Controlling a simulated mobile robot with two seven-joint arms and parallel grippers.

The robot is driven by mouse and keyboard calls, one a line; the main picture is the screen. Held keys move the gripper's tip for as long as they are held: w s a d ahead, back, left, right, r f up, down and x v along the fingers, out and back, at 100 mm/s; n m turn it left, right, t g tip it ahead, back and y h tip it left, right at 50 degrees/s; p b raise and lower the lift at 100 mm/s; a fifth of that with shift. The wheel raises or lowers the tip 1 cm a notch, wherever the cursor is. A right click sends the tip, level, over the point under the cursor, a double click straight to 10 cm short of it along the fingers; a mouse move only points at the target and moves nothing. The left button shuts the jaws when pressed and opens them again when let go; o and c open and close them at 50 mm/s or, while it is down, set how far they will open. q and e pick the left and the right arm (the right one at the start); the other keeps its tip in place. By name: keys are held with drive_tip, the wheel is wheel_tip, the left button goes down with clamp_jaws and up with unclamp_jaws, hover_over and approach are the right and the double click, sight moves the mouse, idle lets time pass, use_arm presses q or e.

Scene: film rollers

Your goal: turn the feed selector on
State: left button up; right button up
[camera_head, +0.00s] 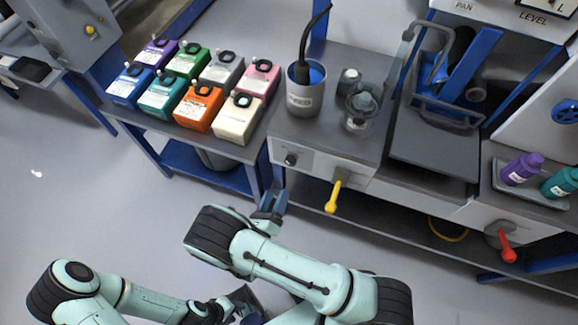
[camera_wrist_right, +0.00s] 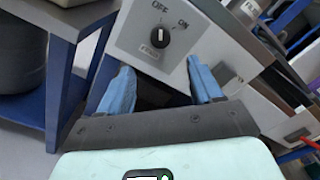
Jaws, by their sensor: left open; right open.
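The feed selector (camera_wrist_right: 157,38) is a black round knob with a white pointer mark, on a light grey panel (camera_wrist_right: 205,42) printed OFF and ON. In the right wrist view its pointer points up toward OFF. It also shows as a small dark knob in the head view (camera_head: 291,160). My right gripper (camera_wrist_right: 160,78) is open and empty, its blue fingers apart and just below the knob in the wrist view. In the head view, the right gripper (camera_head: 272,199) is below and left of the panel. My left gripper (camera_head: 243,300) is low in the head view, partly hidden by the right arm.
A yellow lever (camera_head: 334,196) sticks out right of the selector, and a red lever (camera_head: 505,246) further right. A cup (camera_head: 304,97) stands on the bench above. The floor at left is clear.

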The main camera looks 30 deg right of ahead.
sight(289, 165)
drive_tip(key=x, duration=1.1)
drive_tip(key=shift+w+d, duration=0.2)
drive_tip(key=shift+d, duration=0.15)
drive_tip(key=c, duration=1.1)
drive_tip(key=shift+o, duration=0.2)
